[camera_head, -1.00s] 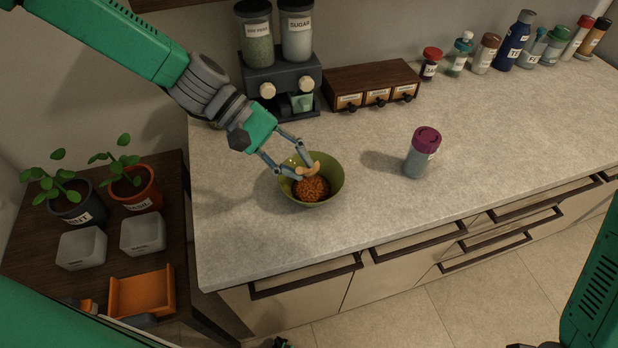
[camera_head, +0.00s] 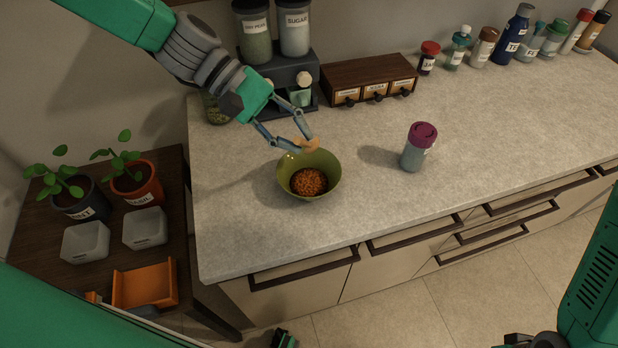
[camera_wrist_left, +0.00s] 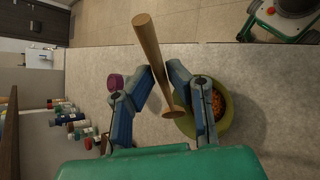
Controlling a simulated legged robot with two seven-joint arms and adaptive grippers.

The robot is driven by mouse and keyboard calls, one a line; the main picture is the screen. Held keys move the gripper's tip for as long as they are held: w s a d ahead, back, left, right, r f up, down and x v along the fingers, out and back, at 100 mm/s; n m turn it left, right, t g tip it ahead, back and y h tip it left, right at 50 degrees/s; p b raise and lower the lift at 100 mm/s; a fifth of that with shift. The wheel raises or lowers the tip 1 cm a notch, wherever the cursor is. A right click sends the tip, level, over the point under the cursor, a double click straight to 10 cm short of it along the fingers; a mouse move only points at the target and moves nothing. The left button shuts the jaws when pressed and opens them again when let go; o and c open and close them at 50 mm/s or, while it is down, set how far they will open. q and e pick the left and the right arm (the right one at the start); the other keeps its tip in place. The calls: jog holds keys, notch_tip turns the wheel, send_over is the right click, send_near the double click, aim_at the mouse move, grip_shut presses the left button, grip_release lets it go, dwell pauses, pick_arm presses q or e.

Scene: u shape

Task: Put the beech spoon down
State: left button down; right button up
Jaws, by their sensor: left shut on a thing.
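My left gripper (camera_head: 303,146) is shut on the beech spoon (camera_head: 306,143), above the far rim of the green bowl (camera_head: 325,162). The bowl stands on the worktop with orange-brown food in it. In the left wrist view the pale wooden spoon (camera_wrist_left: 148,42) sticks out from between the fingertips of the left gripper (camera_wrist_left: 157,72). Its handle points away from the hand and its wider end is near the bowl (camera_wrist_left: 186,125). My right gripper is not in view.
A purple-lidded jar (camera_head: 419,148) stands right of the bowl. A dispenser (camera_head: 285,80) and a small drawer box (camera_head: 367,80) stand behind, with several bottles (camera_head: 516,35) at the back right. Bare worktop (camera_head: 240,220) lies left and in front of the bowl.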

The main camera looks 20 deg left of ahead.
pick_arm(q)
jog(key=shift+d, duration=0.15)
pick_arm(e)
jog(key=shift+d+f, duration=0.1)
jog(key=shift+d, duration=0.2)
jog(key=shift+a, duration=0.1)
